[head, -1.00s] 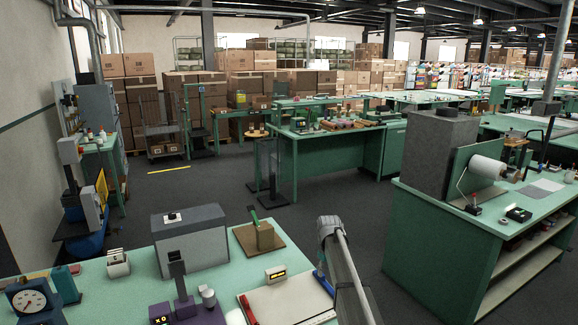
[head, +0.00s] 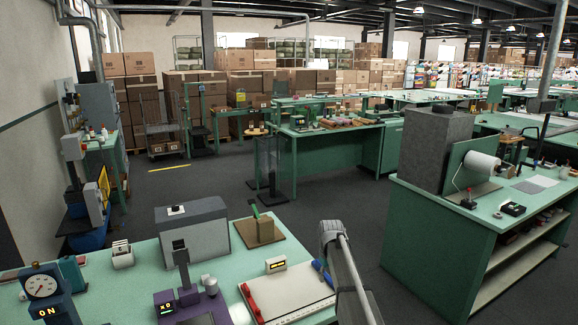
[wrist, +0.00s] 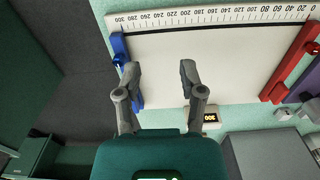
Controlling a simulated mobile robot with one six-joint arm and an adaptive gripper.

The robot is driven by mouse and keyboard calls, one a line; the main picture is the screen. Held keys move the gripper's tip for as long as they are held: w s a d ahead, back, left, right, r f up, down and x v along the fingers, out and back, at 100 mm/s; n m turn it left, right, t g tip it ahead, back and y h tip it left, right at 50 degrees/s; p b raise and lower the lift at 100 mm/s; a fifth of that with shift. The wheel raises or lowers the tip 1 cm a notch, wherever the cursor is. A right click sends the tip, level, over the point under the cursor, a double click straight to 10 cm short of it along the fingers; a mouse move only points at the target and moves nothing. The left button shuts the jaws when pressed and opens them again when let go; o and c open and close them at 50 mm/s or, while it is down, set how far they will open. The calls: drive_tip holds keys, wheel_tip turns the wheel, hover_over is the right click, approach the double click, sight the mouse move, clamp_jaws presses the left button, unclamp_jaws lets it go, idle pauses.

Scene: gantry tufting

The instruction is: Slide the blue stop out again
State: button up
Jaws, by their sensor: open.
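The blue stop (wrist: 120,50) is a narrow upright bar at the left end of the white measuring board (wrist: 205,60) in the wrist view, close to the 280 to 300 marks of its scale. Its lower part is partly hidden behind my left finger. My gripper (wrist: 159,74) is open, with nothing between the fingers. The left finger overlaps the blue stop in the picture; I cannot tell whether they touch. In the head view the blue stop (head: 322,272) shows beside my arm, at the right edge of the board (head: 285,295).
A red stop (wrist: 292,62) stands at the board's other end. A small lit display (wrist: 209,118) is by the board's edge. Open floor lies right of the table.

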drive_tip(key=s+d+f+m+b, duration=0.1)
drive_tip(key=s+f+b, duration=0.2)
drive_tip(key=s, duration=0.6)
drive_tip(key=s+d+f+m+b, duration=0.1)
drive_tip(key=s+f+m+b, duration=0.1)
drive_tip(key=s, duration=0.8)
drive_tip(key=s+d+f+m+b, duration=0.1)
drive_tip(key=s+f+b, duration=0.2)
drive_tip(key=s, duration=0.7)
drive_tip(key=shift+s+d+f+m+b, duration=0.25)
drive_tip(key=shift+d+f+m+b, duration=0.15)
drive_tip(key=shift+f, duration=0.15)
